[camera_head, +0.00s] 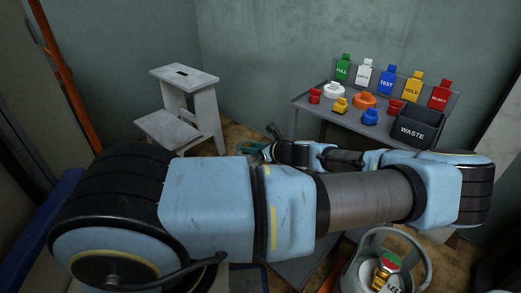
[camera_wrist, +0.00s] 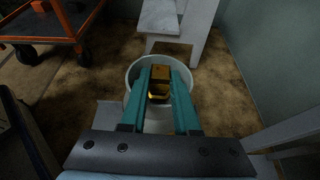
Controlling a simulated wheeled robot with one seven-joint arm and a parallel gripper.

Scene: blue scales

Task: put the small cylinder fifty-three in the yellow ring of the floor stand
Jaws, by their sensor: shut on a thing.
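In the wrist view, the two teal fingers of my gripper (camera_wrist: 162,78) are shut on a brass fitting (camera_wrist: 158,91). A pale round collar (camera_wrist: 131,76) surrounds the fitting and fingertips; these look like the top of a small cylinder. Its body and any number are hidden. In the head view, my gripper (camera_head: 256,151) shows only as a bit of teal behind my arm, and the held thing cannot be made out. I cannot make out the floor stand or its yellow ring in either view.
A grey collared cylinder top (camera_head: 421,268) with a brass valve and a label stands at the lower right. A grey step stool (camera_head: 182,78) is beyond my gripper. A table (camera_head: 301,104) holds coloured tags, caps and a WASTE bin (camera_head: 414,128). An orange cart (camera_wrist: 68,32) is at left.

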